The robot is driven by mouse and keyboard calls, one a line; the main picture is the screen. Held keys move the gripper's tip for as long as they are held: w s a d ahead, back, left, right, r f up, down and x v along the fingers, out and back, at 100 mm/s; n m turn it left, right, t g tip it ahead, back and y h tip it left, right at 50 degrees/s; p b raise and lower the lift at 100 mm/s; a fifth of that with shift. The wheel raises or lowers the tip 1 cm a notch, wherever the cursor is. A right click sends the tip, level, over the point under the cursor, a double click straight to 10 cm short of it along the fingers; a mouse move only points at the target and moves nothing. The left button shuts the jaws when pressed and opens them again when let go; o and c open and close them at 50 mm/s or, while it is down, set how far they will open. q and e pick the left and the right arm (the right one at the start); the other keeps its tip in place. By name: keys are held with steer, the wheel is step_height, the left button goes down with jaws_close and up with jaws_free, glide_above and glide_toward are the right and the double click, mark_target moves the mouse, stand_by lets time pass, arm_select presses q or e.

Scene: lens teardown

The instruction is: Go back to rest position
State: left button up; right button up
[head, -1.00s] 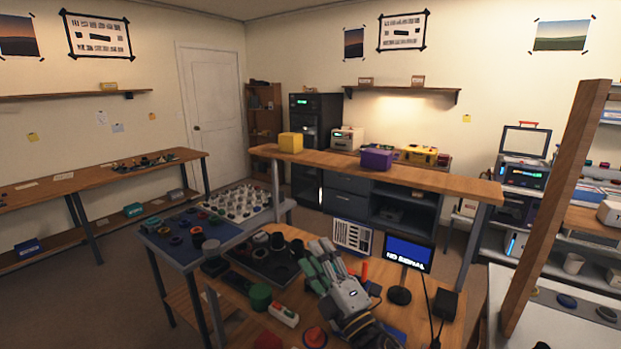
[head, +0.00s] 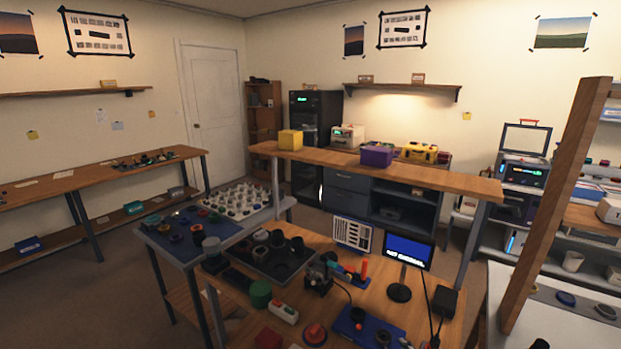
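Neither of my grippers shows in the head view, so whether they are open or shut is hidden. The wooden workbench (head: 341,307) in front holds a dark tray (head: 262,268) with black cylindrical parts, a small dark device (head: 318,277) with a cable, and a blue mat or plate (head: 365,329) with dark parts. A small screen (head: 408,250) on a stand is at the bench's right.
A blue-topped side table (head: 165,238) with small round parts adjoins the bench at left. A raised wooden shelf (head: 440,179) crosses behind, bearing a yellow box (head: 290,139) and a purple box (head: 377,155). A wooden post (head: 556,205) rises at right.

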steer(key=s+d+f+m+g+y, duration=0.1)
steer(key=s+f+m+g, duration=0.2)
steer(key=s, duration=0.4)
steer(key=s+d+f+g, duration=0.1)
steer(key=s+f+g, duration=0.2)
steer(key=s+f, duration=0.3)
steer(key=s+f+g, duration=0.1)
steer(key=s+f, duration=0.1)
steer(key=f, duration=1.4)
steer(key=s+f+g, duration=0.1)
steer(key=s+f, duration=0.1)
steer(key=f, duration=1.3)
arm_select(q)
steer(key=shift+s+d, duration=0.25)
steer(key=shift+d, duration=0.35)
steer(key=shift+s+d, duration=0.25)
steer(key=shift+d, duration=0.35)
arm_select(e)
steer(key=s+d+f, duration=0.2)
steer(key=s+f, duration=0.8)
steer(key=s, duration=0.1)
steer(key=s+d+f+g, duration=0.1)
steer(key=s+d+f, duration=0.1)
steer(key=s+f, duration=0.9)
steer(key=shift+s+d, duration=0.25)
